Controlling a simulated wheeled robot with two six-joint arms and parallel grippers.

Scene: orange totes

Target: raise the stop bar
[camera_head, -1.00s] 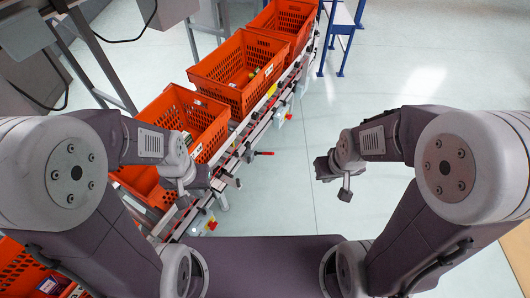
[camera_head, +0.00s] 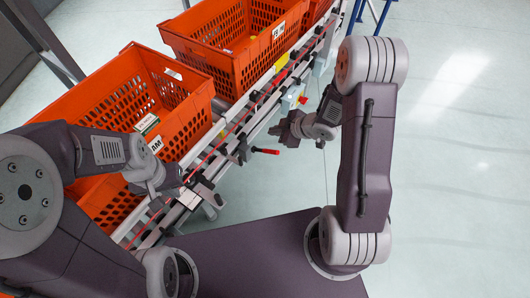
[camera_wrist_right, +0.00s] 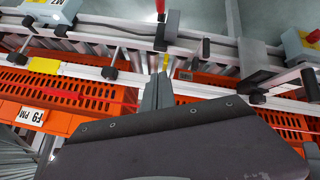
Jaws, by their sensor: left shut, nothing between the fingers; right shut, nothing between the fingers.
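A lever with a red grip (camera_head: 265,151) sticks out from the near side of the conveyor rail (camera_head: 225,150). Its red grip also shows at the top edge of the right wrist view (camera_wrist_right: 160,7). I cannot tell for sure which part is the stop bar. My right gripper (camera_head: 284,130) is shut and empty, just beyond the red grip and beside the rail; its closed fingers (camera_wrist_right: 158,90) point towards the rail in the right wrist view. My left gripper (camera_head: 172,182) is shut and empty over the near end of the rail, by the closest tote.
An orange tote (camera_head: 188,130) with a few items stands on the conveyor at the left. Small boxes with yellow and red parts (camera_head: 298,98) sit along the rail. The floor at right is clear.

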